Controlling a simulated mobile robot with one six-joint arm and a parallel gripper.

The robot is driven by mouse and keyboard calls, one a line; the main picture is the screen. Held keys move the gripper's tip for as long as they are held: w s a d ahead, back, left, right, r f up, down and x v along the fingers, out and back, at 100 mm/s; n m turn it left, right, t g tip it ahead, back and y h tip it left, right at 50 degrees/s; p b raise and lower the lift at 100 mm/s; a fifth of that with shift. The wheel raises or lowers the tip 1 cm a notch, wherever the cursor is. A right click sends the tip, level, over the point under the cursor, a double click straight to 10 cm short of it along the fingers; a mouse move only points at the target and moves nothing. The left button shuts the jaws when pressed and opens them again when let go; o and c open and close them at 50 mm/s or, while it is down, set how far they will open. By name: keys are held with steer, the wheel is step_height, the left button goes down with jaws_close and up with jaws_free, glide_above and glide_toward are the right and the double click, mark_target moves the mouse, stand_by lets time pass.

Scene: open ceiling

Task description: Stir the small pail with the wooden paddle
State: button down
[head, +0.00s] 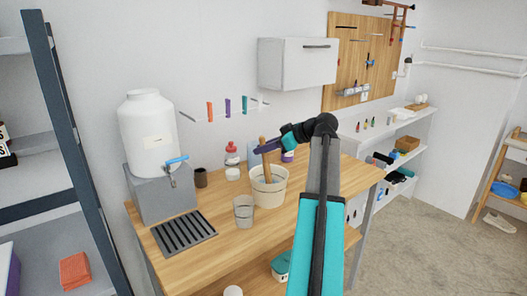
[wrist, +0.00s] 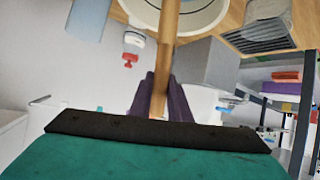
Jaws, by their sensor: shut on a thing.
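The small pail (head: 268,190), cream with a pale rim, stands upright on the wooden bench. The wooden paddle (head: 266,172) stands slightly tilted in it, its lower end hidden inside the pail. My gripper (head: 266,147) is shut on the upper part of the paddle, above the pail's rim. In the wrist view the purple fingers of my gripper (wrist: 161,98) close around the paddle (wrist: 167,45), which runs up to the pail (wrist: 207,18) at the top edge. The pail's contents cannot be made out.
A clear cup (head: 243,212) stands just left of the pail, near a dark slatted tray (head: 184,234). A white jug (head: 149,130) with a tap sits on a grey block (head: 165,200). A brown cup (head: 201,178) and red-capped bottle (head: 232,154) stand behind. A cabinet (head: 292,64) hangs above.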

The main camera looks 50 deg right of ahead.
steer(key=shift+r+p, duration=1.05)
steer(key=shift+r, duration=2)
steer(key=shift+r+p, duration=0.45)
steer(key=shift+r, duration=1.05)
steer(key=shift+s+d, duration=0.1)
